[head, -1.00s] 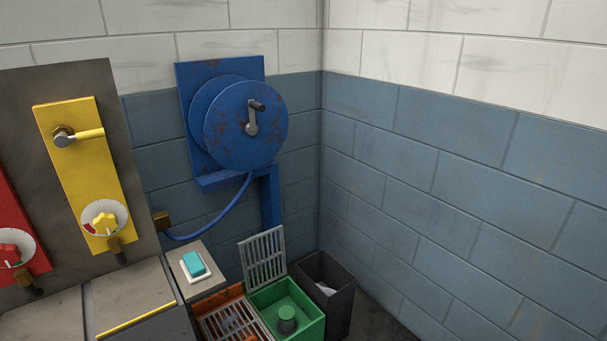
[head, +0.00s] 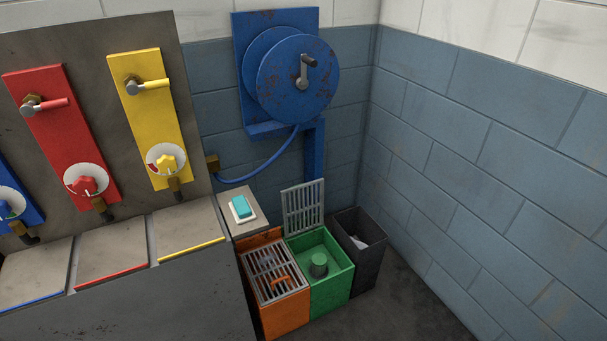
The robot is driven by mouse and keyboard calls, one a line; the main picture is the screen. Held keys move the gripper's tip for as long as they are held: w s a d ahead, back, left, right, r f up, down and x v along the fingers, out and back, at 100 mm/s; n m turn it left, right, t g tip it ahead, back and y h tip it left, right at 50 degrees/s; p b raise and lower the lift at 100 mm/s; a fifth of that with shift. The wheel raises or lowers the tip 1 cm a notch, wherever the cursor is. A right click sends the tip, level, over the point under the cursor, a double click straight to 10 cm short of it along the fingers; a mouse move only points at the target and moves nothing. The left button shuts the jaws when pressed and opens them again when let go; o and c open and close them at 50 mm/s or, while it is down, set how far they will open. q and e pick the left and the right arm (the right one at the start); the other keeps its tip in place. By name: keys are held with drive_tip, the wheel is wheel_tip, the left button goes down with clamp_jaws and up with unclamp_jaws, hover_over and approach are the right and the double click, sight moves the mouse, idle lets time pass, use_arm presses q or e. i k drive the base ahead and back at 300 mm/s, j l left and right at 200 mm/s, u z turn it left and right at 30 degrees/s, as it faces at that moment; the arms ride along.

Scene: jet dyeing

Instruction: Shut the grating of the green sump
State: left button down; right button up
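The green sump (head: 333,288) is an open-topped box on the floor, right of the orange sump. Its grey slatted grating (head: 303,206) stands upright along the back edge, so the sump is open. Inside the green sump a round green plug or knob (head: 319,265) shows on the bottom. Neither of my grippers is in view.
The orange sump (head: 284,318) beside it has its grating (head: 277,274) lying flat. A dark bin (head: 368,259) stands to the right. A ledge with a teal block (head: 241,207) and a blue hose reel (head: 296,84) are behind. Floor at right is clear.

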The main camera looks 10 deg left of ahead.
sight(283, 193)
drive_tip(key=i+l, duration=0.2)
drive_tip(key=i, duration=0.3)
drive_tip(key=i+l, duration=0.2)
drive_tip(key=i, duration=0.3)
drive_tip(key=i+l+z, duration=0.1)
drive_tip(key=i, duration=0.4)
drive_tip(key=i+l, duration=0.25)
drive_tip(key=i, duration=0.25)
